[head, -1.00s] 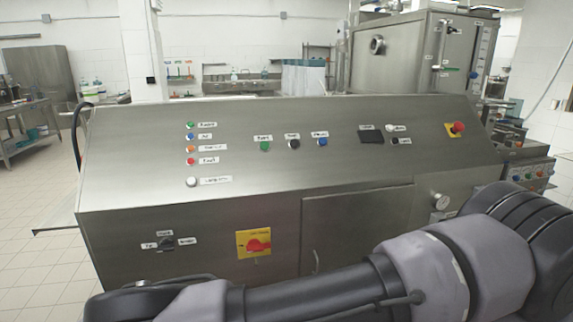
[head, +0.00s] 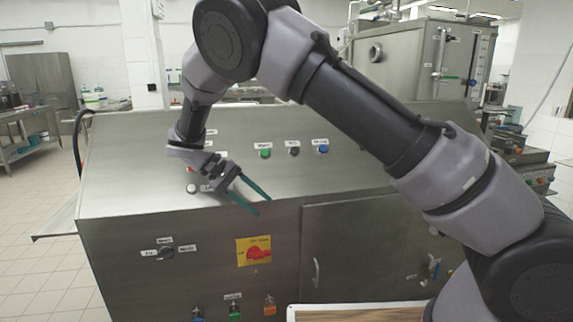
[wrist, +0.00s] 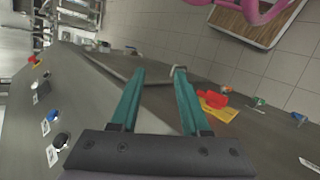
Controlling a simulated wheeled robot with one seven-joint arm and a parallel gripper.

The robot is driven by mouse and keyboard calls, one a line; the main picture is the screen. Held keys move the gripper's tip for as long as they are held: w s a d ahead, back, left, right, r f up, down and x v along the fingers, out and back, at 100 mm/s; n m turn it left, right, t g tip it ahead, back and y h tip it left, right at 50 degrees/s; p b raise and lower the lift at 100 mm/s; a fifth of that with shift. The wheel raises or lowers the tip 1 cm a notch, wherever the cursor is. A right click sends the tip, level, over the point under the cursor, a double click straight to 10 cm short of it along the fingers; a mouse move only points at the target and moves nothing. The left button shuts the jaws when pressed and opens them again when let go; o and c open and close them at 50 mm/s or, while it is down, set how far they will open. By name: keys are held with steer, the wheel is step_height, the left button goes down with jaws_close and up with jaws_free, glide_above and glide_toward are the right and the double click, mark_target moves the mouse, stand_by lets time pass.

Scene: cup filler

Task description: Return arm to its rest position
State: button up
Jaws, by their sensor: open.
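My gripper (head: 252,197) is raised in front of the left part of the steel control panel (head: 120,190) in the head view. Its two green fingers are apart, with nothing between them. My arm arches up from the lower right and bends down to the gripper. It hides part of the panel's indicator column. In the wrist view my gripper (wrist: 158,75) also shows open and empty, with the panel face close below it. The red rotary switch on its yellow plate (head: 241,259) is just below the fingers in the head view, apart from them.
A black selector (head: 167,252) is lower left. Small coloured valves (head: 235,311) stand along the bottom. A wood-topped tray with a white rim (head: 291,313) is at the lower edge. Open floor (head: 40,270) lies left.

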steer(key=w+d+r+m+y, duration=0.1)
steer(key=d+r+m+y, duration=0.2)
steer(key=d+r+y, duration=1.1)
steer(key=s+d+r+m+t+h, duration=0.1)
steer(key=s+d+r+t, duration=0.3)
steer(key=d, duration=0.5)
steer(key=s+d+r+m+t+h, duration=0.1)
steer(key=s+d+r+m+t, duration=0.2)
steer(key=s+d+r, duration=0.5)
steer(key=shift+s+d+m+t, duration=0.3)
steer(key=shift+s+d+t, duration=0.2)
steer(key=shift+d, duration=0.25)
